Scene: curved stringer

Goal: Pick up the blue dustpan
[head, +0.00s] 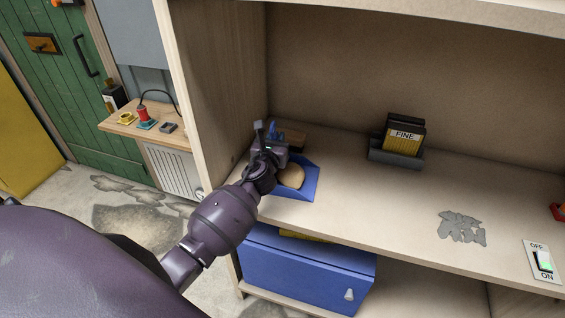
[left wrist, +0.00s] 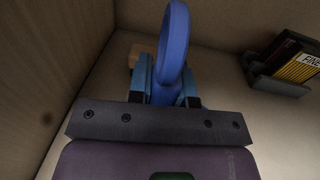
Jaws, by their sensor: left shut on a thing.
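The blue dustpan (head: 306,190) sits at the left end of the wooden shelf, close to the side panel, with a tan rounded object (head: 293,176) showing in its pan. My left gripper (head: 274,143) is over its back end and hides part of it. In the left wrist view, the dustpan's blue looped handle (left wrist: 173,45) rises between the fingers of my left gripper (left wrist: 165,88), which is shut on it. I cannot tell whether the pan still touches the shelf. My right gripper is not in view.
A brown wooden block (head: 293,136) lies behind the dustpan. A dark holder with a yellow FINE pack (head: 403,138) stands farther right. Grey scraps (head: 461,227) and an on/off switch (head: 542,261) are at the right. A blue box (head: 305,272) is below. The shelf's middle is clear.

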